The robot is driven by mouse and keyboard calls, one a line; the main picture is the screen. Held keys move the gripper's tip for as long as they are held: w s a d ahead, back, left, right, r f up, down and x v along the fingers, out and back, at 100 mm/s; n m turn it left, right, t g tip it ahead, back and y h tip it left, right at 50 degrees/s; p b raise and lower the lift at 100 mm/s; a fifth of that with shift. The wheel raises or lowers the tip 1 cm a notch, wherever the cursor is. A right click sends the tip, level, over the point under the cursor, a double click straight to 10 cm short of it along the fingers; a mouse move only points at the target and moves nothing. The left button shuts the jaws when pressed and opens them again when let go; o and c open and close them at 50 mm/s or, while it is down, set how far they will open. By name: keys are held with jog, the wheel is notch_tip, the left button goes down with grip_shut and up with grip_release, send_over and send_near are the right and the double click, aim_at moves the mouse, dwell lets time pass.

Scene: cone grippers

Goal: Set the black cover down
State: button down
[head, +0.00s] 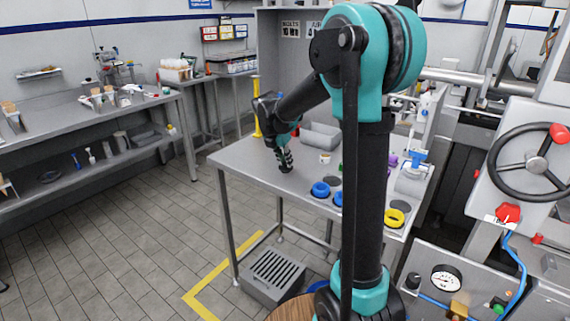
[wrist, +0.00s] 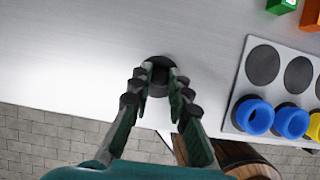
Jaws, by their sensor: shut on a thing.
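The black cover (wrist: 160,63) is a dark round disc with a raised knob in its middle. In the wrist view it sits between the fingertips of my gripper (wrist: 157,88), which is shut on it. In the head view my gripper (head: 285,158) points down over the left part of the grey table (head: 240,158), and the cover (head: 286,166) is a small dark shape at its fingertips. The cover is at or very close to the tabletop; I cannot tell whether it touches. The fingers hide part of it.
Right of my gripper, a light panel (wrist: 240,105) has dark round spots, blue rings (wrist: 255,117) and a yellow ring (wrist: 314,124). A green block (wrist: 282,5) and an orange block (wrist: 310,13) are beyond. A grey bin (head: 320,136) stands farther back. The tabletop around the cover is clear.

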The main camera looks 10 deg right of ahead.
jog(key=shift+f, duration=0.6)
jog(key=c, duration=1.4)
grip_release()
jog(key=shift+f, duration=0.1)
jog(key=shift+c, duration=0.2)
jog(key=v, duration=1.2)
